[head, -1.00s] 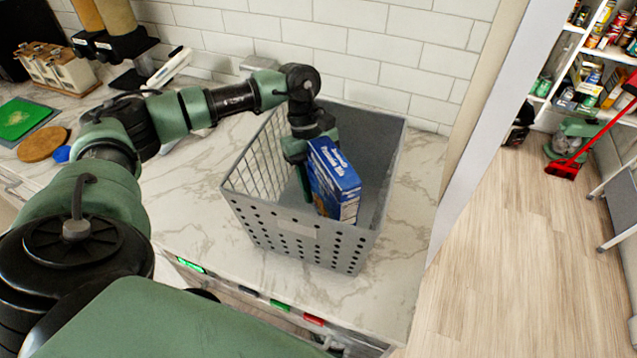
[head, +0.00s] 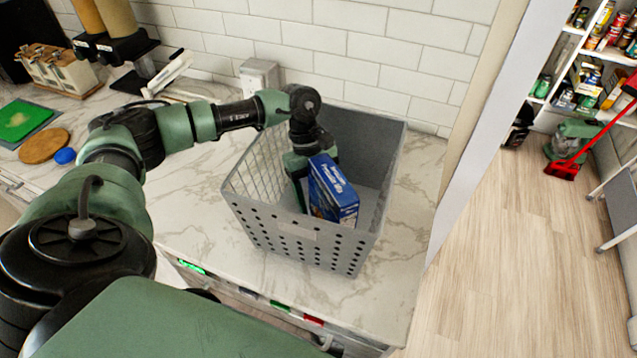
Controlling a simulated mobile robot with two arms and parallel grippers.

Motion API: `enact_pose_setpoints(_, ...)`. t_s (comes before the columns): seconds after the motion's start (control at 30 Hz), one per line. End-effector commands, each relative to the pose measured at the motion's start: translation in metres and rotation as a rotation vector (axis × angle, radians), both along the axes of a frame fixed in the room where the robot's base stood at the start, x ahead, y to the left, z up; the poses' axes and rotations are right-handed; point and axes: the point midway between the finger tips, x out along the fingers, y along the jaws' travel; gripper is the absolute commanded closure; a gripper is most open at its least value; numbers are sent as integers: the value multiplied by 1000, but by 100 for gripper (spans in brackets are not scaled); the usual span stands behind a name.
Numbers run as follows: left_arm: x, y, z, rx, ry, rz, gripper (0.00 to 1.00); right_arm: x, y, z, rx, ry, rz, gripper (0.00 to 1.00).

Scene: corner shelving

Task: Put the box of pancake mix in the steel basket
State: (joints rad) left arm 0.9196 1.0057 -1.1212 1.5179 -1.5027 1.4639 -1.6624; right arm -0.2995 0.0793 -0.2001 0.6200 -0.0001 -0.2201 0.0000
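The blue box of pancake mix (head: 333,190) is inside the grey steel basket (head: 290,236), tilted, with its upper part visible above the front wall. The basket stands on the marble counter. My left gripper (head: 302,188) reaches down into the basket from above, at the left and back of the box. One finger shows along the box's left side; the other is hidden behind the box. The gripper appears shut on the box. The box's lower end is hidden by the front wall, so I cannot tell if it touches the basket floor. My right gripper is not in view.
The basket's wire side (head: 257,158) and tall back wall stand close around my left wrist. A tiled wall (head: 375,55) is behind. A round wooden board (head: 44,146), a green board (head: 18,118) and a blue lid (head: 65,156) lie at the left.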

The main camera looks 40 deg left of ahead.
Motion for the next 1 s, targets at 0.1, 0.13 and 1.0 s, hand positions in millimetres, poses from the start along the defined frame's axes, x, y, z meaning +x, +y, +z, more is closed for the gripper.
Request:
enact_pose_setpoints(0.1, 0, 0, 4, 0, 0, 0, 37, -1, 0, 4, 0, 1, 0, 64)
enact_pose_setpoints(0.13, 1, 1, 5, 0, -1, 0, 37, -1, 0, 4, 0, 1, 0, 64)
enact_pose_setpoints(1.0, 22, 41, 114, 0, 1, 0, 37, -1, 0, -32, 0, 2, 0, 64)
